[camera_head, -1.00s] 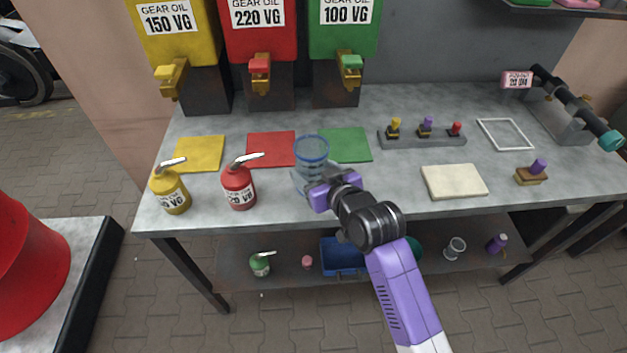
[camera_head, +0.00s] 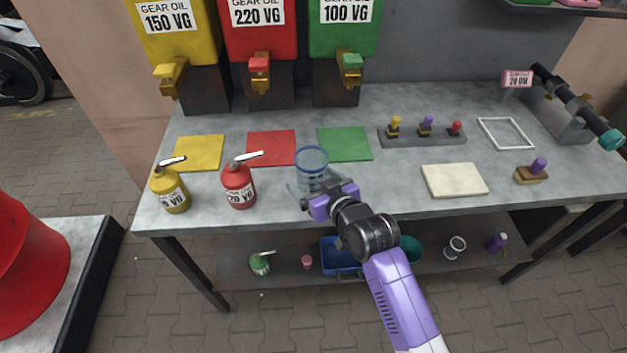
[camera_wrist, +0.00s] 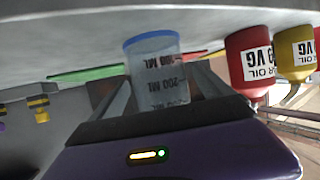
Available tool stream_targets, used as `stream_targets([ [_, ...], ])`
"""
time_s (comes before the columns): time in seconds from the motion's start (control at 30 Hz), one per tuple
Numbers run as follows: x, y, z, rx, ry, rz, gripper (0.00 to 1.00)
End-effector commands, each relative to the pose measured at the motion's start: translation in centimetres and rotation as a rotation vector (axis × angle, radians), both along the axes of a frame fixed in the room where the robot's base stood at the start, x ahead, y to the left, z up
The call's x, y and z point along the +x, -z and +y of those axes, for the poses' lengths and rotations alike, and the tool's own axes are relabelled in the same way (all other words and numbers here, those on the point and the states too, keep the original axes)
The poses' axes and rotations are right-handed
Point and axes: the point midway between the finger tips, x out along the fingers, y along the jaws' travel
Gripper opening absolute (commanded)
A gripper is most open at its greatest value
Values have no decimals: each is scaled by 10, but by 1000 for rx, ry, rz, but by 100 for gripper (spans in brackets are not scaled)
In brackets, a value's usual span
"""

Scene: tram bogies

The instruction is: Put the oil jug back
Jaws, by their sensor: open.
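The oil jug (camera_head: 312,175) is a clear measuring jug with a blue rim. It stands on the bench, in front of the gap between the red and green mats. In the wrist view the jug (camera_wrist: 160,75) shows black ML marks, upside down in that picture. My gripper (camera_head: 325,195) is at the jug's near side. Its fingers lie open on either side of the jug. I cannot tell whether either finger touches it. The jug's lower part is partly hidden by the gripper in the head view.
A red oil can (camera_head: 239,186) and a yellow oil can (camera_head: 171,190) stand left of the jug. The red mat (camera_head: 271,148) and green mat (camera_head: 345,144) behind are empty. A beige pad (camera_head: 454,181) lies to the right. Gear oil tanks line the back.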

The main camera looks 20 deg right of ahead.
Motion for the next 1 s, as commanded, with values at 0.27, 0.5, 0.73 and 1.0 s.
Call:
stream_targets([
  [0.27, -7, -5, -1, 0, 0, 0, 90],
  [0.5, -47, -21, -4, 1, 1, 0, 90],
  [0.73, -88, -39, -7, 1, 0, 0, 90],
  [1.0, -110, -49, -9, 0, 0, 0, 90],
])
